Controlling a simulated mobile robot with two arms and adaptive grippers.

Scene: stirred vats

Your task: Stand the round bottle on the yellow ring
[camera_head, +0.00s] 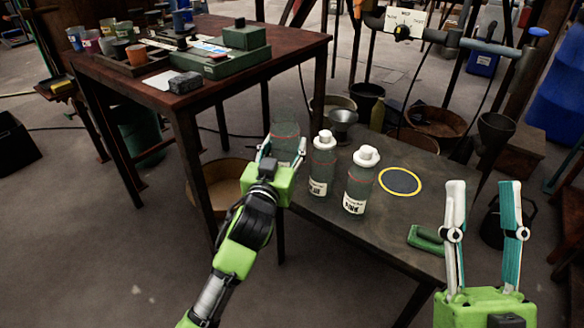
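Two dark glass bottles with white caps and white labels, a left one (321,170) and a right one (357,187), stand upright on the dark low table (375,232). The yellow ring (420,186) lies flat to their right and is empty. My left gripper (284,148) is left of the bottles, its fingers on both sides of a greenish see-through vessel (285,136); whether they touch it is unclear, and its lower part is hidden. My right gripper (484,205) is open and empty at the right, fingers pointing up in the picture.
A green tool-like object (426,239) lies near the table's front right edge. Buckets and a funnel (343,120) stand behind the table. A higher reddish table (200,100) with cups, a tray and a green box (244,37) is at the left. Bare tabletop surrounds the ring.

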